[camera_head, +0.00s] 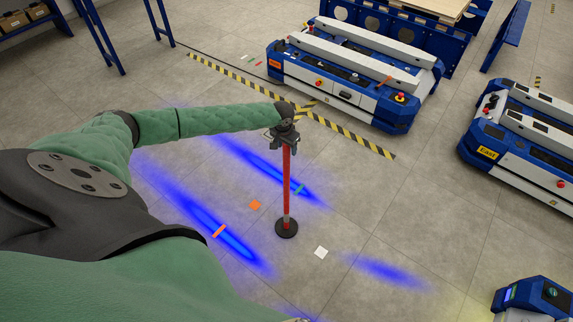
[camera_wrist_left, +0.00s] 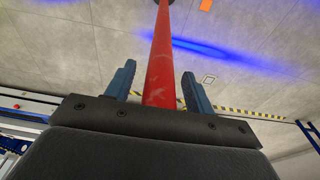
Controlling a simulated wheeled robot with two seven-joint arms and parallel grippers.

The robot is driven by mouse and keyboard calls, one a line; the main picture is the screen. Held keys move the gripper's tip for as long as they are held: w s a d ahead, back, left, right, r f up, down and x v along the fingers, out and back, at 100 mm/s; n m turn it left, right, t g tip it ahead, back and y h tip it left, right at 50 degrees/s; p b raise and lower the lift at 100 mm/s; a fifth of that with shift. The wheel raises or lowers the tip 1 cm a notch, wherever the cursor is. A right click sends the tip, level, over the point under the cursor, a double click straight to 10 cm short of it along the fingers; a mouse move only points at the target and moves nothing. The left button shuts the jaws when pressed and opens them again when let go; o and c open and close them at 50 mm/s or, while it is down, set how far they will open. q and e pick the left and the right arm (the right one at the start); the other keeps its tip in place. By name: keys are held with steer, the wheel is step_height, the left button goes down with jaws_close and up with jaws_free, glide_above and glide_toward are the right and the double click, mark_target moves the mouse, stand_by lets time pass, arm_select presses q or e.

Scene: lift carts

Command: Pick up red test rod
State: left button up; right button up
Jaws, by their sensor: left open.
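The red test rod (camera_head: 286,185) stands upright on a round black base (camera_head: 286,229) on the floor. My left gripper (camera_head: 283,137) is at the rod's upper end. In the left wrist view the red rod (camera_wrist_left: 163,50) runs between the two blue-grey fingers of my left gripper (camera_wrist_left: 159,80). The fingers are apart, with a gap visible on each side of the rod. The rod's top end is hidden behind the gripper. My right gripper is not in view.
A blue and white lift cart (camera_head: 350,75) stands at the back behind yellow-black floor tape (camera_head: 350,137). Another cart (camera_head: 520,140) is at the right, and a blue unit (camera_head: 535,300) at the bottom right. Blue light patches and small markers lie around the rod; the floor there is clear.

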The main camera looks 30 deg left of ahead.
arm_select(q)
steer(key=shift+f, duration=0.3)
jaws_close()
steer(key=shift+w+r, duration=0.1)
stand_by(1.2)
